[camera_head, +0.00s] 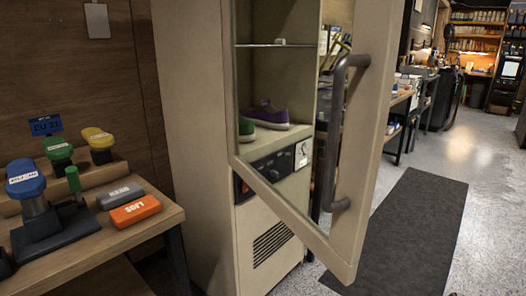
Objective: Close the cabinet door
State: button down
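The cabinet (187,130) is a tall beige unit left of the middle. Its door (372,120) stands open, swung out toward me and to the right. The door has a beige frame around a clear pane and a grey bar handle (335,140) on its right part. A control panel (277,167) is below the shoes. My gripper is not in view.
A wooden bench (85,246) at the left holds shoe-sizing tools and an orange block (135,210) and a grey block (120,195). A dark mat (415,225) lies on the floor right of the door. Open floor continues along the aisle at the right.

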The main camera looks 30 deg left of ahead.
aim_at(373, 61)
jog(key=k, duration=1)
jog(key=u, duration=1.85)
